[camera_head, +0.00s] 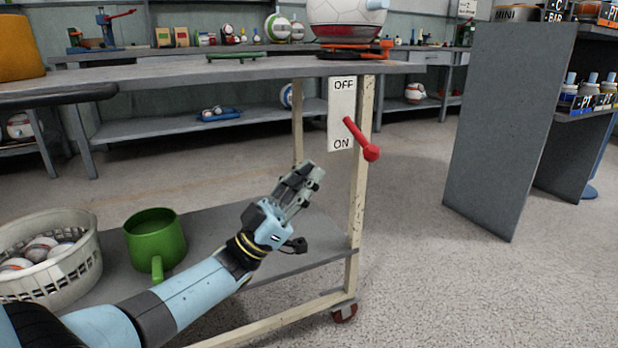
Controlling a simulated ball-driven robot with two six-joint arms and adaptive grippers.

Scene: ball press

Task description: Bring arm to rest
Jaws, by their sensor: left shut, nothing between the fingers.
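My left arm comes in from the lower left, over the cart's lower shelf. My left gripper (312,172) is shut and empty, pointing up and to the right. It appears short of the cart's right leg and apart from the switch. The white OFF/ON switch plate (341,115) is on the cart's right end. Its red lever (362,140) slants down to the right, its knob near the ON label. My right gripper is not in view.
The cart's lower shelf (205,228) holds a green mug (155,243) and a white basket (88,262) of balls. A press with a ball (346,12) stands on the tabletop (200,72). A grey panel (505,130) stands at right. Floor between cart and panel is clear.

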